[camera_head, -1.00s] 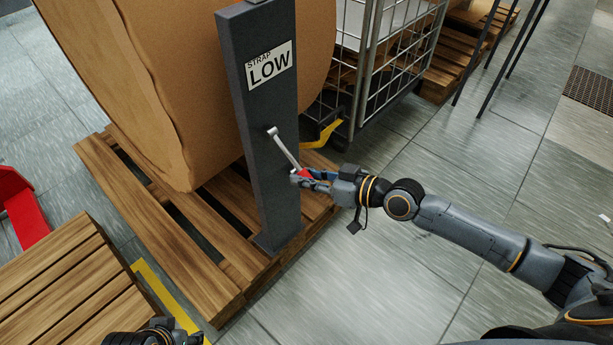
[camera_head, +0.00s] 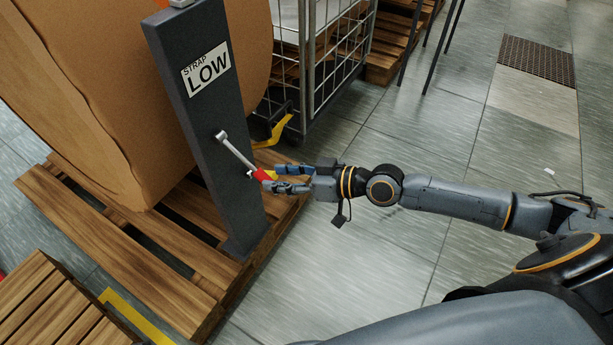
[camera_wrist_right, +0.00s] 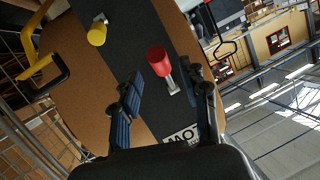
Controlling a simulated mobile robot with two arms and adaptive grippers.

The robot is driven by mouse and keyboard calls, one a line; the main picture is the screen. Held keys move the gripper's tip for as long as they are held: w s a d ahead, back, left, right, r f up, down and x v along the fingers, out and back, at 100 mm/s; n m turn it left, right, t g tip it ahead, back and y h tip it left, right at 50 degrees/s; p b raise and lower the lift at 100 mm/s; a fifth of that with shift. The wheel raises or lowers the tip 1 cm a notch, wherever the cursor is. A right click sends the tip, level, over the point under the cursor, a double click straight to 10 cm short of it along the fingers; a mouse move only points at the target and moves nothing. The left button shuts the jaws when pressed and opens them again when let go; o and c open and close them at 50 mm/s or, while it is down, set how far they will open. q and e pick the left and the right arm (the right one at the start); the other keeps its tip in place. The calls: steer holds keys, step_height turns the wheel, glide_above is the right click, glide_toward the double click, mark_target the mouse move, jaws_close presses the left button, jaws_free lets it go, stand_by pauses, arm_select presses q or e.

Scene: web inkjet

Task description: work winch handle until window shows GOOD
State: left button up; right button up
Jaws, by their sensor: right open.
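The dark grey post (camera_head: 205,120) has a window label (camera_head: 207,71) reading STRAP LOW; part of it also shows, tipped over, in the wrist view (camera_wrist_right: 183,135). The winch handle (camera_head: 238,153) is a metal crank on the post's side, slanting down and right to a red grip (camera_head: 262,175). My right gripper (camera_head: 280,179) is open at the red grip. In the wrist view the red grip (camera_wrist_right: 159,60) lies ahead of and between the spread fingertips (camera_wrist_right: 160,80); I cannot tell whether they touch it. My left gripper is not in view.
A large brown roll (camera_head: 120,100) stands behind the post on a wooden pallet (camera_head: 110,235). A wire cage cart (camera_head: 320,60) stands behind. A yellow knob (camera_wrist_right: 97,34) shows in the wrist view. Floor (camera_head: 340,270) below my right arm is clear.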

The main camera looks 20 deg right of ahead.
steer(key=v, duration=0.7)
stand_by(0.3)
steer(key=shift+r, duration=0.1)
stand_by(1.4)
